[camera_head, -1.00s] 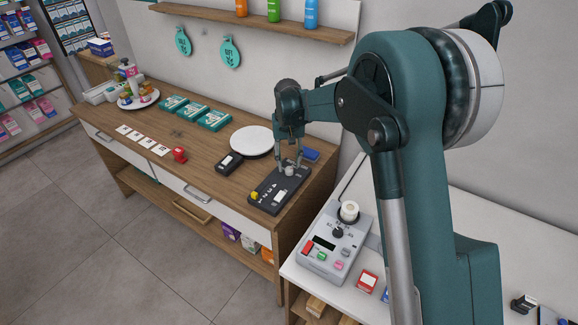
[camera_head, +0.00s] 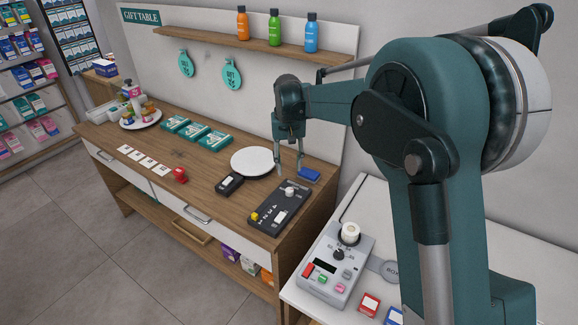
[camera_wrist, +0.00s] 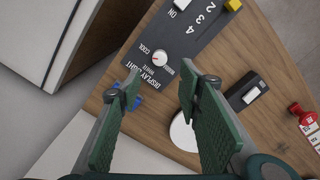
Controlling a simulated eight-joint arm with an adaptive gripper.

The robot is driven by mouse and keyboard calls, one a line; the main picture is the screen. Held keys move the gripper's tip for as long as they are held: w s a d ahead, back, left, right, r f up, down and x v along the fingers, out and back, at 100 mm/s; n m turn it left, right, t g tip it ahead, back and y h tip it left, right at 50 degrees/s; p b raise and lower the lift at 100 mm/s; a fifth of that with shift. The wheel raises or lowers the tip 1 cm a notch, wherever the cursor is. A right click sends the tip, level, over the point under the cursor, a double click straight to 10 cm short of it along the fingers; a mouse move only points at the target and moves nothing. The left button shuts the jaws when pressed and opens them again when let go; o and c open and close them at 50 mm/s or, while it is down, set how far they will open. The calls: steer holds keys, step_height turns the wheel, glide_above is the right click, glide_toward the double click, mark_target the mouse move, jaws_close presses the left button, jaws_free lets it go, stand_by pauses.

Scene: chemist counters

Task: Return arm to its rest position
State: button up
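My gripper (camera_head: 289,164) hangs above the back right part of the wooden gift table (camera_head: 112,143), over the far end of the black control panel (camera_head: 271,215). In the wrist view my gripper (camera_wrist: 157,88) has its two green fingers apart with nothing between them. The panel's white knob (camera_wrist: 159,58) is beyond the fingertips, apart from them. The arm reaches in from the right side of the head view.
A round white plate (camera_head: 252,161), a blue item (camera_head: 309,175) and a small black device (camera_head: 229,184) lie near the panel. A shelf with bottles (camera_head: 275,29) is above. A grey machine (camera_head: 334,272) stands on the white counter at right.

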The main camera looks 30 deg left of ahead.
stand_by(0.3)
steer(key=d+r+m+t, duration=0.1)
steer(key=d+r, duration=0.4)
steer(key=d, duration=0.5)
steer(key=d+r+m+y, duration=0.1)
steer(key=d+r, duration=0.4)
steer(key=d, duration=0.5)
steer(key=d+r+m+t, duration=0.1)
steer(key=d+r, duration=0.4)
steer(key=d, duration=0.5)
steer(key=s+d+r+m+t, duration=0.15)
steer(key=s+d, duration=0.25)
steer(key=d, duration=0.5)
steer(key=s+d+r, duration=0.2)
steer(key=s+d, duration=0.1)
steer(key=d, duration=0.6)
steer(key=s+d+f+m+t, duration=0.1)
steer(key=s+d+f, duration=0.2)
steer(key=s+d, duration=0.6)
steer(key=s+d+f+m+t, duration=0.2)
steer(key=s+d+f, duration=0.2)
steer(key=s+d, duration=0.6)
steer(key=shift+s+d+f+h+b, duration=0.25)
steer(key=shift+d+h+b, duration=0.15)
steer(key=shift+d, duration=0.45)
steer(key=shift+f+t, duration=0.1)
steer(key=shift+t, duration=0.15)
step_height(320, 180, down, 16)
steer(key=b, duration=1.6)
steer(key=shift+r, duration=0.2)
